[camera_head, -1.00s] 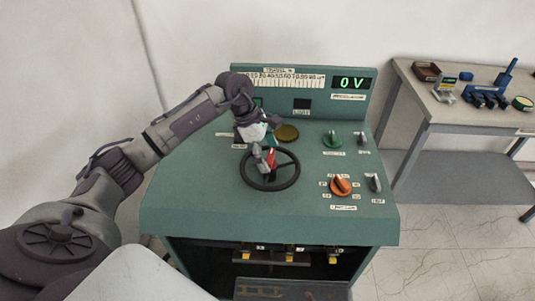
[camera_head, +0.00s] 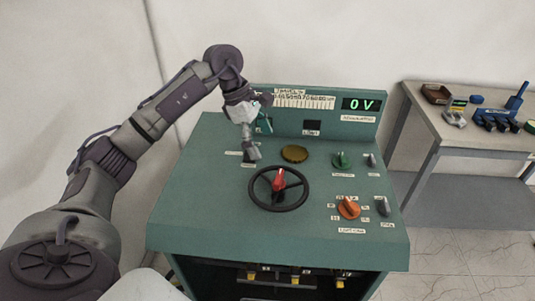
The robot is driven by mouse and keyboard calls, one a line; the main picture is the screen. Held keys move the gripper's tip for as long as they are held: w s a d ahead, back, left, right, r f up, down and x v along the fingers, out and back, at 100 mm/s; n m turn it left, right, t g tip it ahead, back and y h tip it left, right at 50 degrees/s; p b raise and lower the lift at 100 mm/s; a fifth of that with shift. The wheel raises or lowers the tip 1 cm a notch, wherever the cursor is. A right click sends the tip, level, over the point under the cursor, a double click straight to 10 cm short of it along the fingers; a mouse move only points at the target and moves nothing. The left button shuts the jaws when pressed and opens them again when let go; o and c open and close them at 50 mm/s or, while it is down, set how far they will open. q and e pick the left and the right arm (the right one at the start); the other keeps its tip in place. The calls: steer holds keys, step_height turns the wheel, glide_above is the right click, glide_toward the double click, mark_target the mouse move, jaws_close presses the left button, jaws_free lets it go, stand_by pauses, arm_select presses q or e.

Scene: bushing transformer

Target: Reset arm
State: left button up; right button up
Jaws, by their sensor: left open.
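My left gripper (camera_head: 252,153) is open and empty above the left part of the green control console (camera_head: 195,205). It points down, to the upper left of the black handwheel (camera_head: 253,194) with the red handle (camera_head: 279,180), and is apart from it. The console's display (camera_head: 362,104) reads 0 V. A brass-coloured round knob (camera_head: 295,154) is right of the gripper. The gripper covers part of the small labels behind it. My right gripper is not in view.
A green knob (camera_head: 341,160) and an orange knob (camera_head: 349,207) sit on the console's right side. A grey table (camera_head: 440,134) with blue tools (camera_head: 495,119) and a brown tray (camera_head: 435,94) stands at the right.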

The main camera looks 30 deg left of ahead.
arm_select(q)
steer(key=shift+a+r, duration=0.15)
steer(key=shift+r, duration=0.15)
